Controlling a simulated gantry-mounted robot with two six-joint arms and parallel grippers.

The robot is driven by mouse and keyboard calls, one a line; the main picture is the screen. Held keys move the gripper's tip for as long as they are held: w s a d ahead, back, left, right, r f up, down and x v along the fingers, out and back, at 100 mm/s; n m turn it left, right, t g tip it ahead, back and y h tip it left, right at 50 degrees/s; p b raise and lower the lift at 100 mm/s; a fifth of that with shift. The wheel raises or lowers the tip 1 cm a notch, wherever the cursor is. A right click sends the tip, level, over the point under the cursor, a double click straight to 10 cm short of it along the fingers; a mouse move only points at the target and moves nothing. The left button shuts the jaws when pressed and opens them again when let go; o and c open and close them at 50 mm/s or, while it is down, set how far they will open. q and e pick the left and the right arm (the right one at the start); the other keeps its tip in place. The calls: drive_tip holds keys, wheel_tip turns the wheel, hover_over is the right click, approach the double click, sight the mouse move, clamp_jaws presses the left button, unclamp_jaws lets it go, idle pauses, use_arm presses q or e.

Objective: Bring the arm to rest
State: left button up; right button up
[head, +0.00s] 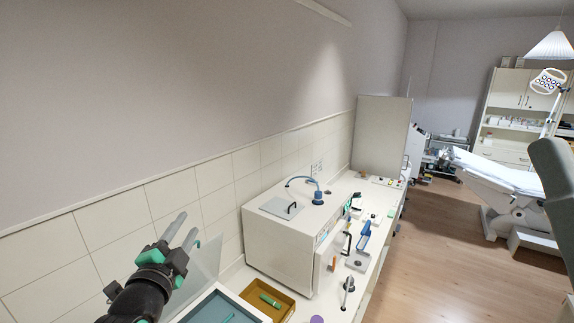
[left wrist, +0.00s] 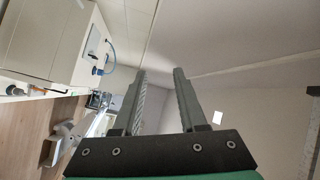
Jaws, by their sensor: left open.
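My left gripper (head: 182,237) is raised at the lower left of the head view, in front of the tiled wall. It is open and empty, its two grey fingers apart. In the left wrist view the gripper (left wrist: 158,80) shows both fingers apart with nothing between them, with wall and ceiling behind. The motorised couch (head: 495,178), white with a pale top, stands at the far right of the head view, well away from the gripper. My right gripper is not in view.
Open wooden floor (head: 440,250) lies right of the counter.

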use_arm(q)
drive_tip(key=s+d+r+n+t+h, duration=0.1)
drive_tip(key=s+d+r+t, duration=0.1)
drive_tip(key=s+r, duration=0.35)
drive_tip(key=s+d+r+n+t, duration=0.1)
drive_tip(key=s+d+r+t, duration=0.15)
drive_tip(key=r, duration=0.55)
drive_tip(key=s+r+n+t, duration=0.2)
drive_tip(key=s+r+n, duration=0.3)
drive_tip(key=s, duration=0.4)
drive_tip(key=s+r+n+t+h, duration=0.1)
drive_tip(key=s+r+n, duration=0.4)
drive_tip(key=s, duration=0.5)
drive_tip(key=shift+s+d+r+t+h, duration=0.2)
drive_tip(key=shift+r+t+h, duration=0.1)
drive_tip(key=shift+r+t, duration=0.45)
